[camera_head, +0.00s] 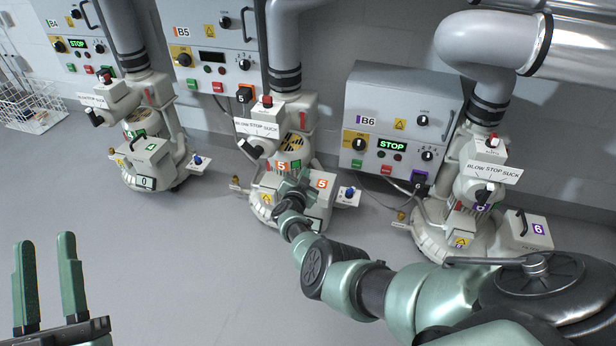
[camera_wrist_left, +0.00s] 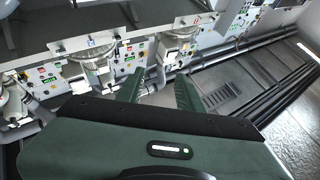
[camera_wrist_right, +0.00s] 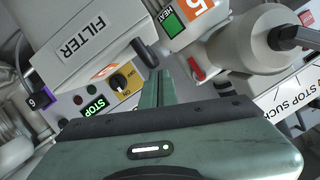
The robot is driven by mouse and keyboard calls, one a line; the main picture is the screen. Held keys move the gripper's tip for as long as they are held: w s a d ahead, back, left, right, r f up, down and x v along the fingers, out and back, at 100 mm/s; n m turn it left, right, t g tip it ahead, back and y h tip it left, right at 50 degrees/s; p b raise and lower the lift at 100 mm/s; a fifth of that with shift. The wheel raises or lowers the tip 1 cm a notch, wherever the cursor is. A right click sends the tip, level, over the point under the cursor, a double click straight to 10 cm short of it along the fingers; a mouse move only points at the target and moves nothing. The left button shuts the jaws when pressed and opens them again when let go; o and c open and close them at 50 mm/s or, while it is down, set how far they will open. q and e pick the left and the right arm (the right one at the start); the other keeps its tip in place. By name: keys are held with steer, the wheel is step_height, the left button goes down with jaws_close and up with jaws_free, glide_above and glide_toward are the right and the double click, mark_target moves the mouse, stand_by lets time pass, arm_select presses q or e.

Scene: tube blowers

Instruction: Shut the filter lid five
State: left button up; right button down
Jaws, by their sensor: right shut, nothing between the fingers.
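Blower five stands in the middle of the head view, with orange 5 labels. Its pale filter lid (camera_head: 322,187) bears a 5 and is partly covered by my right gripper (camera_head: 293,187). The right wrist view shows a pale part marked FILTER (camera_wrist_right: 88,38) at upper left, close beyond the fingertips. My right gripper's fingers (camera_wrist_right: 158,88) are together and empty. I cannot tell whether they touch the lid, or how far it is open. My left gripper (camera_head: 47,270) is open and empty over the floor at lower left; its spread fingers also show in the left wrist view (camera_wrist_left: 160,92).
Blower four (camera_head: 150,150) stands to the left and blower six (camera_head: 480,205) to the right. Control boxes B5 (camera_head: 212,55) and B6 (camera_head: 400,125) are on the wall behind. The floor in front is clear.

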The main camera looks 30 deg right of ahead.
arm_select(q)
steer(key=shift+s+a+r+t, duration=0.1)
steer(key=shift+s+r+t, duration=0.8)
steer(key=shift+r, duration=0.3)
